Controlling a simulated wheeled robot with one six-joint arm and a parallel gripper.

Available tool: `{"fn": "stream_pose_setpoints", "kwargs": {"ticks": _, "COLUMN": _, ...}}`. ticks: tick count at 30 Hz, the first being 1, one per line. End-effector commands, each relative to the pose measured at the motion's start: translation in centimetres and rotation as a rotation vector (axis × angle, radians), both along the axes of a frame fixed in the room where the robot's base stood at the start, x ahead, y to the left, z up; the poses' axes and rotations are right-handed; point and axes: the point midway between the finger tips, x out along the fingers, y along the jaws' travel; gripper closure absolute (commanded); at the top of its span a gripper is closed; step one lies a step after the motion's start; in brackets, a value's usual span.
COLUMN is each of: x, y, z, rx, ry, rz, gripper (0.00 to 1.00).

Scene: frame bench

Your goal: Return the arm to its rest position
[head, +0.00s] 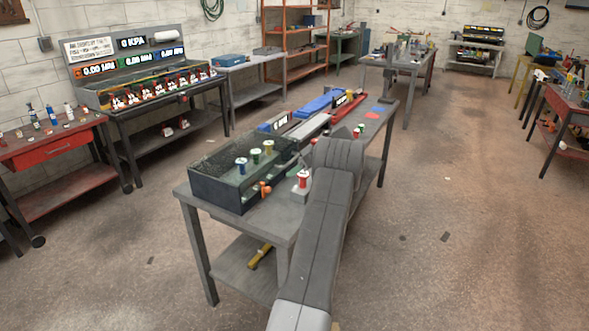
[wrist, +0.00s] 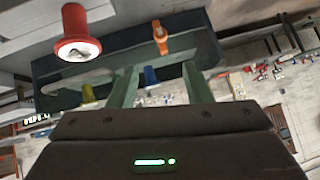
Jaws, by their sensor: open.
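My arm (head: 325,215) reaches up from the bottom of the head view over the near bench (head: 290,226). It hides my gripper there. In the wrist view my gripper (wrist: 160,70) shows two greenish fingers, apart, with nothing held between them. A red knob (wrist: 75,35) hangs at the upper left of that view, and an orange handle (wrist: 160,37) shows beyond the fingers. In the head view the red knob (head: 303,180) stands left of my arm, and the orange handle (head: 265,190) is on the front of a dark box.
The dark box (head: 222,191) has a clear top with blue, green and yellow knobs. Blue and red long parts (head: 330,105) lie behind it. A gauge bench (head: 140,75) and red workbench (head: 50,150) stand left. The floor (head: 470,200) to the right is largely clear.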

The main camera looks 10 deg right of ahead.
Motion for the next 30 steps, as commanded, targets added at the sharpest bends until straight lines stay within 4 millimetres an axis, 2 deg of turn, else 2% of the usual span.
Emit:
{"fn": "stream_pose_setpoints", "kwargs": {"ticks": 8, "x": 0.7, "y": 1.8, "z": -1.8, "rx": 0.001, "ry": 0.004, "rz": 0.002, "gripper": 0.55}}
{"fn": "stream_pose_setpoints", "kwargs": {"ticks": 21, "x": 3.2, "y": 7.4, "z": -7.5, "rx": 0.0, "ry": 0.003, "rz": 0.002, "gripper": 0.55}}
{"fn": "stream_pose_setpoints", "kwargs": {"ticks": 30, "x": 4.0, "y": 9.1, "z": -9.5, "rx": 0.0, "ry": 0.002, "rz": 0.002, "gripper": 0.55}}
